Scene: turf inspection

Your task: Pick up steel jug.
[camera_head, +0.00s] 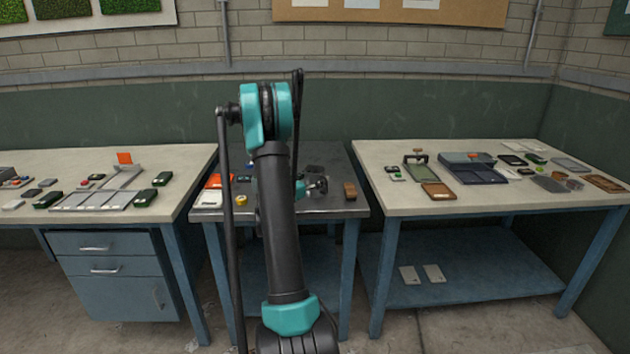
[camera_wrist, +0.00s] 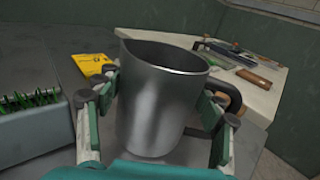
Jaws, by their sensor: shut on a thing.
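The steel jug (camera_wrist: 158,105) stands upright in the middle of the wrist view, a grey metal cup with an open rim and a dark handle on its right side. My gripper (camera_wrist: 160,95) is shut on it, with one teal-padded finger at the jug's left side and the other at its right, near the handle. Whether the jug's base touches the table cannot be told. In the head view my arm covers most of the gripper and jug over the dark middle table (camera_head: 325,208).
In the wrist view a grey box (camera_wrist: 28,135) with green tufts is at left, and a yellow item (camera_wrist: 92,62) lies behind the jug. In the head view a brown block (camera_head: 350,191) sits at right on the middle table. Cluttered pale tables (camera_head: 190,172) stand on both sides.

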